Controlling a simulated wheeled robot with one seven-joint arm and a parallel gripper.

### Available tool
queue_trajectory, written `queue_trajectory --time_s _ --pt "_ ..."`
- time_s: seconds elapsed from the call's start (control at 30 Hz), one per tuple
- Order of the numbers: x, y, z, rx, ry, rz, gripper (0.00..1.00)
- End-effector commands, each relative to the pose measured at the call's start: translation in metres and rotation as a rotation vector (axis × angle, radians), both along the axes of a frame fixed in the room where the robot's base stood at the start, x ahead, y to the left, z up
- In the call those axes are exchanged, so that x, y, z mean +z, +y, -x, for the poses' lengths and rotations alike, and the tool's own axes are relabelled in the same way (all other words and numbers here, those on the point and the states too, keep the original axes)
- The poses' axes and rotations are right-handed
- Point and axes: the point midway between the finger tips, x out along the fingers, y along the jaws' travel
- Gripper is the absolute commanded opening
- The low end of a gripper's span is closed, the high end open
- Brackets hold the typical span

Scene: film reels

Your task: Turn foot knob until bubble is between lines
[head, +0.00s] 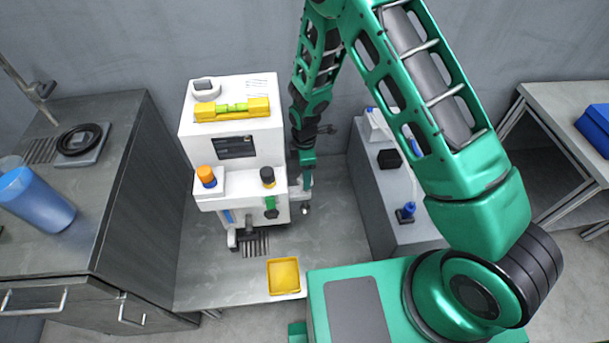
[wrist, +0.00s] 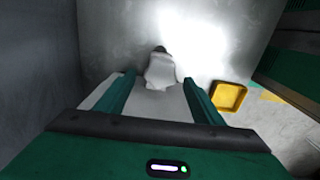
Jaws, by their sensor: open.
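A white machine (head: 233,145) stands on the grey bench, with a yellow spirit level (head: 232,109) on its top. The level's vial is green; the bubble and lines are too small to make out. My gripper (head: 305,186) reaches down beside the machine's right side. In the wrist view my gripper (wrist: 159,80) has its two green fingers apart. A pale grey, rounded foot knob (wrist: 160,70) shows between and just beyond the fingertips, apparently not gripped. In the head view a small pale and dark piece (head: 305,209), possibly that knob, shows below the gripper.
A yellow tray (head: 284,277) lies on the bench in front of the machine; it also shows in the wrist view (wrist: 229,97). A grey cabinet (head: 373,200) with small items stands close on the right. A left counter holds a blue cup (head: 36,198).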

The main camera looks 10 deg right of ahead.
Motion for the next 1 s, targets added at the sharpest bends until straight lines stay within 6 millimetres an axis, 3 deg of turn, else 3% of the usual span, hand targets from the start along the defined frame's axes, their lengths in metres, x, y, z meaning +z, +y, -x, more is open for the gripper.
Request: queue_trajectory --time_s 0.3,0.5,1.0 --pt "0.059 0.0 -0.002 -0.001 -0.003 -0.001 0.62" --pt "0.08 0.0 -0.002 -0.001 -0.001 -0.001 0.62" --pt "0.085 0.0 -0.001 0.0 0.0 0.0 0.62"
